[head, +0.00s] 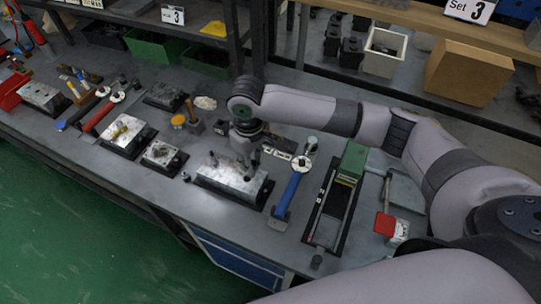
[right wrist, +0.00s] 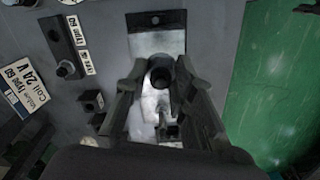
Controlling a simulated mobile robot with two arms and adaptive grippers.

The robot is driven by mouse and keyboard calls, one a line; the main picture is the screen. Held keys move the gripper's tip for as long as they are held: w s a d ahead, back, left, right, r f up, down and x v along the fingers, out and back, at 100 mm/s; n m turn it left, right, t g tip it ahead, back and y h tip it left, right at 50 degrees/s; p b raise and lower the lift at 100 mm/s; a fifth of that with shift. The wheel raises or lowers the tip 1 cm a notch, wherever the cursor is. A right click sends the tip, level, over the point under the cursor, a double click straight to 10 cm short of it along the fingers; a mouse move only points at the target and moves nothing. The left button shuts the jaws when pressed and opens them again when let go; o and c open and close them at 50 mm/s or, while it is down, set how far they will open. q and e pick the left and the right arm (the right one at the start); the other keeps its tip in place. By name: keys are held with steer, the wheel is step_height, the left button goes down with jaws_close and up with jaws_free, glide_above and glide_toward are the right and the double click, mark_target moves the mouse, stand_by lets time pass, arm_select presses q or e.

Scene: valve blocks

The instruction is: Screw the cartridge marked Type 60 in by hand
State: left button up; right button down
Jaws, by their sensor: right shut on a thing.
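My right gripper (head: 247,158) is over a silver valve block (head: 222,178) on the bench. In the right wrist view, the fingers of the right gripper (right wrist: 162,80) are shut around a dark round part, the cartridge (right wrist: 160,72). It stands over the silver face of the block (right wrist: 150,42); whether it is seated in a hole cannot be told. No marking on it is readable. A small label that seems to read Type 60 (right wrist: 76,32) lies left of the block, beside a dark fitting (right wrist: 66,69). My left gripper is not in view.
More silver blocks (head: 128,132) stand to the left. The bench's front edge is close to the block.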

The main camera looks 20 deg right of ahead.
arm_select(q)
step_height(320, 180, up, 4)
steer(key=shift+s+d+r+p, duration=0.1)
steer(key=shift+p, duration=1.15)
arm_select(e)
steer(key=shift+w+a+f+n, duration=0.25)
steer(key=shift+w+a+n, duration=0.15)
steer(key=shift+w+n, duration=0.2)
steer(key=shift+w+a+f+n, duration=0.2)
steer(key=shift+w+a+n, duration=0.15)
steer(key=shift+w+n, duration=0.25)
steer(key=shift+f+b, duration=0.45)
steer(key=shift+f, duration=1.9)
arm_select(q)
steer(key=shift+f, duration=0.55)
